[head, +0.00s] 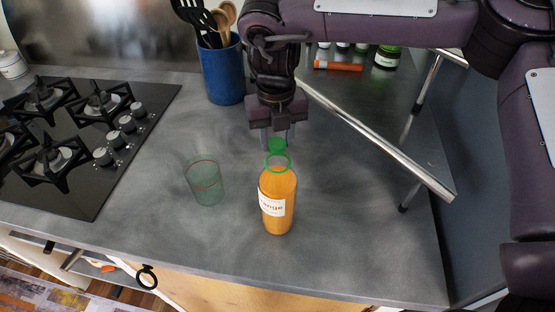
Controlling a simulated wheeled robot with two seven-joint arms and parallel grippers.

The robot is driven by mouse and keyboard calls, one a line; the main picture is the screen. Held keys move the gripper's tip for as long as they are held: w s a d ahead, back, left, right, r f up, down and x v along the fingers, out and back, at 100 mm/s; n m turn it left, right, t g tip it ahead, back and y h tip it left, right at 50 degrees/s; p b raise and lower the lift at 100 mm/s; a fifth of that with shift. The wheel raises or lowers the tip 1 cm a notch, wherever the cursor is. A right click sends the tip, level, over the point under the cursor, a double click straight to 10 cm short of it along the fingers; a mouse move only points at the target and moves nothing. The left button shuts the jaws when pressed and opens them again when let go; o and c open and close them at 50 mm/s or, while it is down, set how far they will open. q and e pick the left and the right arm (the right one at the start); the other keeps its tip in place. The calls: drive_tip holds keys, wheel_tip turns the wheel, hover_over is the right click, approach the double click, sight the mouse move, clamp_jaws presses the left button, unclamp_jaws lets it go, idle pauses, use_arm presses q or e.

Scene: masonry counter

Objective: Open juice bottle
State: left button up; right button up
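The juice bottle (277,192) stands upright on the grey counter in the head view, filled with orange juice and bearing a white label. A green ring (278,161) shows at its top. A green cap (277,146) is above the ring, between the fingers of my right gripper (277,139). That gripper points down over the bottle, its fingers on both sides of the cap and seemingly touching it. I cannot tell exactly whether the cap is clear of the bottle's neck. My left gripper is not in view.
A translucent green glass (206,180) stands left of the bottle. A blue utensil holder (222,72) is behind, and a gas hob (80,140) is at left. The counter in front of the bottle is clear.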

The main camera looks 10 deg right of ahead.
drive_tip(key=f, duration=0.2)
drive_tip(key=shift+s+a+f, duration=0.15)
drive_tip(key=shift+a+f, duration=0.05)
drive_tip(key=shift+f, duration=0.15)
drive_tip(key=shift+f+p, duration=0.35)
drive_tip(key=shift+f, duration=1.75)
drive_tip(key=shift+f, duration=0.1)
drive_tip(key=o, duration=1.1)
drive_tip(key=shift+d, duration=0.1)
